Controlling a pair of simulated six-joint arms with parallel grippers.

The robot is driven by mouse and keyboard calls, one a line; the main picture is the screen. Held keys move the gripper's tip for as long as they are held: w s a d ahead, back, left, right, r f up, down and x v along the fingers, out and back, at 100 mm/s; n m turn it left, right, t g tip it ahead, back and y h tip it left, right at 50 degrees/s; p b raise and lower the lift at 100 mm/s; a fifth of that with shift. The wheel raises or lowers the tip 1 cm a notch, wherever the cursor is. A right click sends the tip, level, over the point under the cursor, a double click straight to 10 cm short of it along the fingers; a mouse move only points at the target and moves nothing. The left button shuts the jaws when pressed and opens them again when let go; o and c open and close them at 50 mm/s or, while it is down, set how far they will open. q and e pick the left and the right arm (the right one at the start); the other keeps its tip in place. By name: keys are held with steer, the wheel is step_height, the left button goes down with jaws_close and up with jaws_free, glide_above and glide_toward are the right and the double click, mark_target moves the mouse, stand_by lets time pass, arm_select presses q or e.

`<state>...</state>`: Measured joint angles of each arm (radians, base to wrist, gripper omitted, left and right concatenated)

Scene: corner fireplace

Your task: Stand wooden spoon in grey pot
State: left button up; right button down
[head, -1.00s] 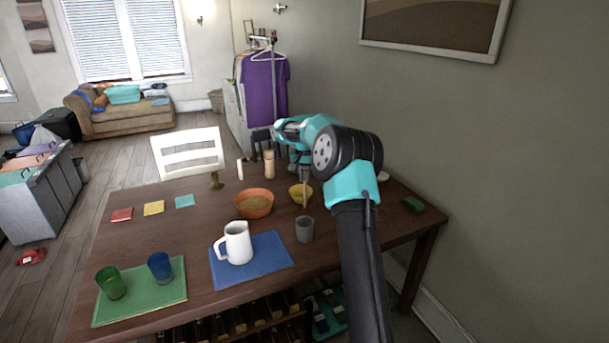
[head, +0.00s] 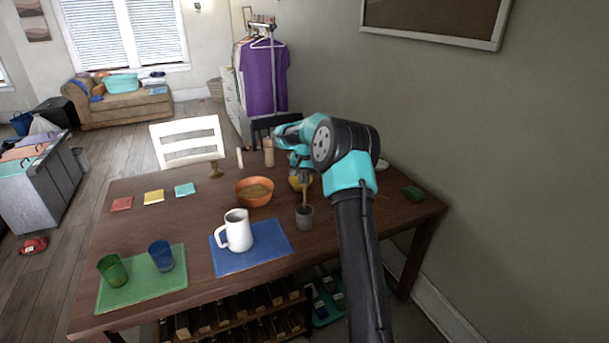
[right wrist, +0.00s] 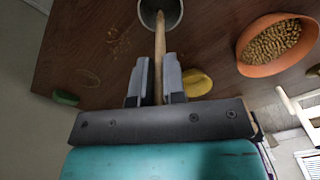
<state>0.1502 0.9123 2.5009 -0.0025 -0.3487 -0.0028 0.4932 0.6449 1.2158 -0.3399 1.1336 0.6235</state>
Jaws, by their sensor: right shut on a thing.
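The grey pot (head: 304,219) stands upright on the wooden table, right of the blue mat; its open mouth also shows at the top of the right wrist view (right wrist: 147,14). My right gripper (right wrist: 159,78) is shut on the wooden spoon (right wrist: 159,52), which runs between its fingers. In the head view the spoon (head: 305,194) hangs nearly upright from the gripper, directly above the pot. Its lower end meets the pot's mouth and appears to be inside the rim; how deep it sits I cannot tell. My left gripper is out of view.
A yellow bowl (head: 294,182) is close behind the spoon, partly hidden by my gripper. An orange bowl (head: 255,203) of brown pieces stands left of the pot. A white pitcher (head: 238,233) stands on the blue mat (head: 266,254). A green sponge (head: 413,193) lies at the right.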

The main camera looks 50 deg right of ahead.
steer(key=shift+f, duration=2.9)
steer(key=c, duration=1.1)
jaws_free()
step_height(320, 180, up, 18)
steer(key=shift+f, duration=0.25)
